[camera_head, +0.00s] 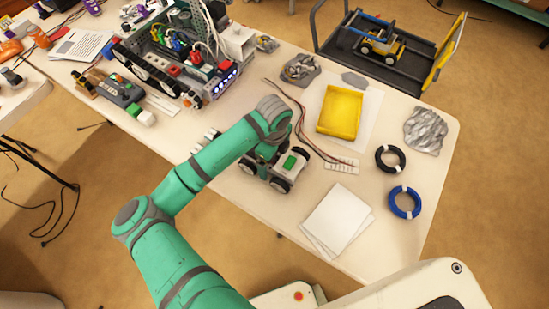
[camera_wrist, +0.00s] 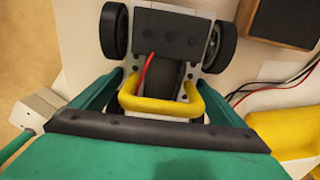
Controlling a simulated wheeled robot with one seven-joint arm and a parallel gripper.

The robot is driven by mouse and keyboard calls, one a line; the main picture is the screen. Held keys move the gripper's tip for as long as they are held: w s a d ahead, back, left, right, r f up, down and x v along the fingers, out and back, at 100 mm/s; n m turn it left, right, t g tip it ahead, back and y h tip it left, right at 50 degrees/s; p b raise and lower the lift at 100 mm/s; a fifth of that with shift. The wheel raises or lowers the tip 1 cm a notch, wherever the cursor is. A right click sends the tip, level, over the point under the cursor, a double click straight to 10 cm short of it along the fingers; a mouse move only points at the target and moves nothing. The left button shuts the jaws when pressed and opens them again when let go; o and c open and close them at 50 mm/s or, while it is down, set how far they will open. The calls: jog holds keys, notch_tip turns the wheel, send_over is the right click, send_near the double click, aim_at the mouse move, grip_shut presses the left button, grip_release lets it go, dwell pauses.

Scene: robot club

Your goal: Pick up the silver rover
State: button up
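The silver rover (camera_head: 284,171) stands on the white table under my forearm, with black wheels and a green patch on top. In the wrist view the rover (camera_wrist: 170,35) shows a grey body, two black wheels, a red wire and a yellow handle (camera_wrist: 160,105). My gripper (camera_wrist: 162,82) is over it, with its green fingers spread apart on either side of the handle. The fingertips are partly hidden, and I see no clear grip. In the head view my arm hides the gripper and part of the rover.
A yellow tray (camera_head: 340,111), a black coil (camera_head: 390,158), a blue coil (camera_head: 404,202) and white papers (camera_head: 337,217) lie to the right. Red and black wires run beside the rover. A large wheeled robot (camera_head: 170,62) stands at the back left. A cart (camera_head: 400,60) is behind the table.

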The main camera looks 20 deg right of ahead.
jog(key=c, duration=1.5)
jog(key=shift+r, duration=0.1)
jog(key=shift+c, duration=1.3)
jog(key=shift+r, duration=0.1)
